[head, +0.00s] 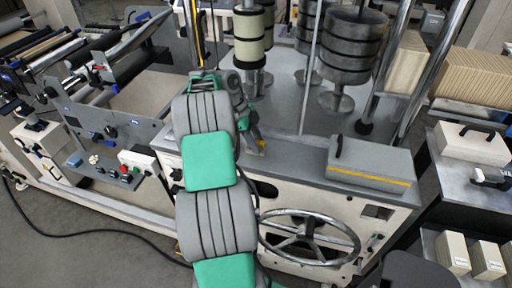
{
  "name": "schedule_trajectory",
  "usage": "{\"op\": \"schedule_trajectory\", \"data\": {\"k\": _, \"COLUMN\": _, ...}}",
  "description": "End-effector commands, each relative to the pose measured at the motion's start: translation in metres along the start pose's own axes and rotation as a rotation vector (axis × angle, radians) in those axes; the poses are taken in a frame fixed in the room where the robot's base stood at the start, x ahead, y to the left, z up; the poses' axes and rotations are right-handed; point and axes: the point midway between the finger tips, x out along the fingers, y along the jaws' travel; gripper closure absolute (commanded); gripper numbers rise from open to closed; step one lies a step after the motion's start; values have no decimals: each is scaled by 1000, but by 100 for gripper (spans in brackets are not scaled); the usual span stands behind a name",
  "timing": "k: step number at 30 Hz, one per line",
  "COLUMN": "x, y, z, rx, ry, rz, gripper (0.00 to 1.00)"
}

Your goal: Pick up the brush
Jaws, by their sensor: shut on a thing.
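My arm reaches up from the bottom of the head view to the grey top of the machine cabinet (310,158). My gripper (259,142) is at the cabinet's front edge, partly hidden by my own arm. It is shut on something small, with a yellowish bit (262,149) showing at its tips. This may be the brush, but it is too small and too covered to tell its shape. No other brush is clear in view.
A grey box with a yellow stripe (370,164) stands on the cabinet top, right of my gripper. Stacked dark weights (350,45) and metal posts rise behind. A handwheel (310,236) juts from the cabinet front. A roller machine (90,90) stands left.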

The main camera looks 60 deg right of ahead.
Motion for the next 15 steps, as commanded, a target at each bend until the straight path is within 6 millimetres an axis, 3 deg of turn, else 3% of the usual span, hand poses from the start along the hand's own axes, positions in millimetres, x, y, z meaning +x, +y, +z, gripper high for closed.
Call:
{"op": "schedule_trajectory", "data": {"k": 6, "x": -3, "y": 0, "z": -1, "rx": 1, "ry": 0, "rz": -1, "gripper": 100}}
{"op": "schedule_trajectory", "data": {"k": 10, "x": -15, "y": -1, "z": -6, "rx": 2, "ry": -2, "rz": -3, "gripper": 100}}
{"op": "schedule_trajectory", "data": {"k": 12, "x": -30, "y": -1, "z": -12, "rx": 4, "ry": -2, "rz": -5, "gripper": 100}}
{"op": "schedule_trajectory", "data": {"k": 15, "x": -63, "y": 13, "z": -5, "rx": -2, "ry": -2, "rz": -6, "gripper": 100}}
